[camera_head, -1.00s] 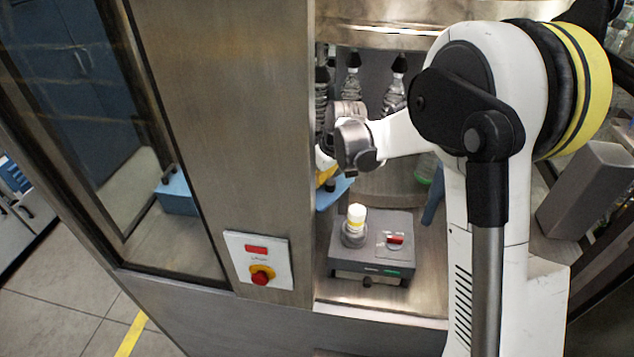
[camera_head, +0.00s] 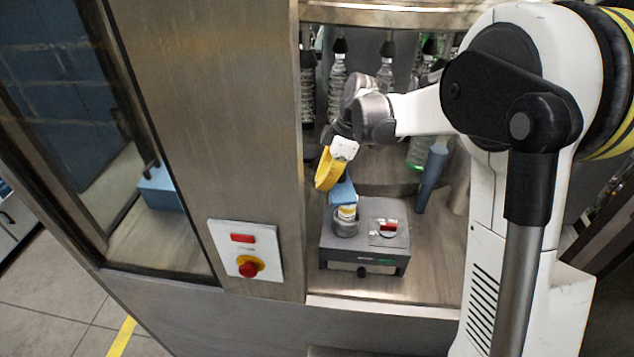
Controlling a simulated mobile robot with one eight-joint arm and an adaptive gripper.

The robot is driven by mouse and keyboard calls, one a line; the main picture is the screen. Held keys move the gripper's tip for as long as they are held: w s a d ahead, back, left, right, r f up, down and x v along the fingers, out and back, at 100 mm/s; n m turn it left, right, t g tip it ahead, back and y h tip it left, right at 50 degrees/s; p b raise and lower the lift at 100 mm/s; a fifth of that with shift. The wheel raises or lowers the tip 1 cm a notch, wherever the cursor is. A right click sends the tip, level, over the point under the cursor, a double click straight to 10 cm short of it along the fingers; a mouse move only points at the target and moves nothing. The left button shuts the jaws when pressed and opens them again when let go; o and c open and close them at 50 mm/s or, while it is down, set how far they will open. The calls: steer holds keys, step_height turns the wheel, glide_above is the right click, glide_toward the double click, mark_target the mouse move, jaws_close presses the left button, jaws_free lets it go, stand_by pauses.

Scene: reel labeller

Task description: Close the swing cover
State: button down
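A tall framed glass panel (camera_head: 75,130) with a dark edge stands at the left; I cannot tell for sure whether it is the swing cover or how far it is open. My gripper (camera_head: 335,168) hangs in the machine's open bay at the picture's middle, right of the steel post. A white and yellow part shows at its end, angled down, apart from the glass panel. Its fingers are too small and overlapped to tell open from shut. I see nothing clearly held.
A steel post (camera_head: 215,120) carries a red stop button (camera_head: 249,268). Clear bottles (camera_head: 338,85) hang behind my arm. A blue block (camera_head: 172,190) lies behind the glass.

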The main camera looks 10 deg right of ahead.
steer(key=shift+s+d, duration=0.3)
steer(key=shift+d, duration=0.1)
stand_by(0.5)
step_height(320, 180, up, 9)
steer(key=s+d+f+m+t+h+b, duration=0.2)
steer(key=s+f+m+t+b, duration=0.1)
steer(key=s+f+m+b, duration=0.5)
steer(key=s+d+f+m+t+h+b, duration=0.1)
steer(key=s+d+f+m+t+b, duration=0.1)
steer(key=s+f+m+b, duration=0.6)
steer(key=s+f+t+b, duration=0.1)
steer(key=s+f+b, duration=0.5)
steer(key=s+f, duration=0.1)
steer(key=shift+s+d+f+t+h+b, duration=0.2)
steer(key=shift+s+d+t+h+b, duration=0.15)
steer(key=shift+s+h, duration=0.1)
